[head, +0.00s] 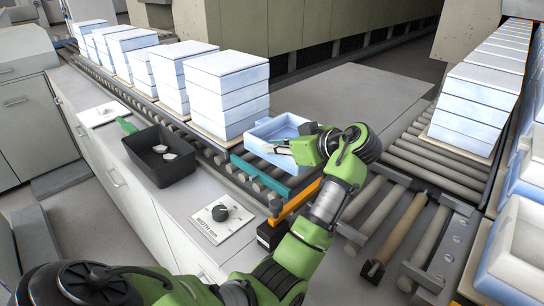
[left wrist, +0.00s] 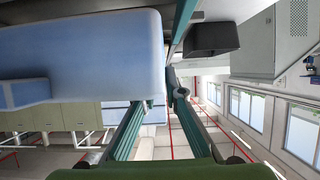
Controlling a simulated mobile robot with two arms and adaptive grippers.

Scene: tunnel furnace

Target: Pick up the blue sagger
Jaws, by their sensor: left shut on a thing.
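The blue sagger (head: 262,129), an open, light blue square tray, is in the middle of the head view, at the near left corner of a grey flat top. My right gripper is not in view.
Stacked blue-white saggers (head: 228,95) stand on the roller line just left of it. More stacks (head: 470,100) line the right side. The grey top (head: 355,97) behind is clear.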

